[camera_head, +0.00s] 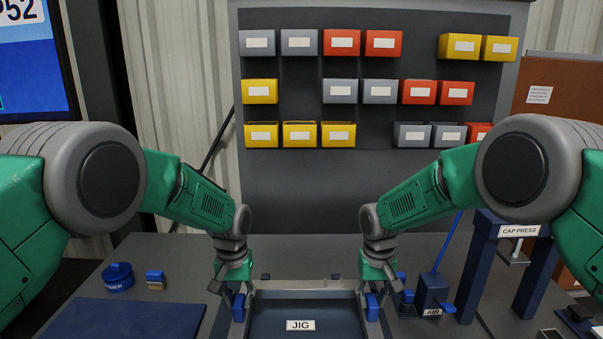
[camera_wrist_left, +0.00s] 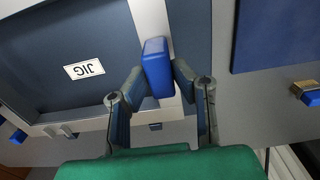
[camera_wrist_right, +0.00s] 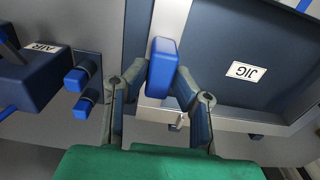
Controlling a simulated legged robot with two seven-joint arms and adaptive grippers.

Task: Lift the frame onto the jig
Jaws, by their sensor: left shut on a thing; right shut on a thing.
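The light grey frame (camera_head: 305,293) surrounds the dark blue jig plate (camera_head: 270,318), which bears a white JIG label. My left gripper (camera_head: 238,300) is shut on the frame's left blue handle (camera_head: 238,310); the left wrist view shows this handle (camera_wrist_left: 157,68) between the fingers. My right gripper (camera_head: 372,300) is shut on the right blue handle (camera_head: 372,310); the right wrist view shows this handle (camera_wrist_right: 162,66) between the fingers. The frame looks level. I cannot tell whether it rests on the jig or hangs just above it. Its near side is cut off in the head view.
A blue mat (camera_head: 125,318), a round blue tin (camera_head: 118,277) and a small blue-topped block (camera_head: 155,279) lie at left. The AIR block (camera_head: 432,292) stands close right of my right gripper, with the CAP PRESS (camera_head: 515,232) beyond. A bin rack (camera_head: 365,165) stands behind.

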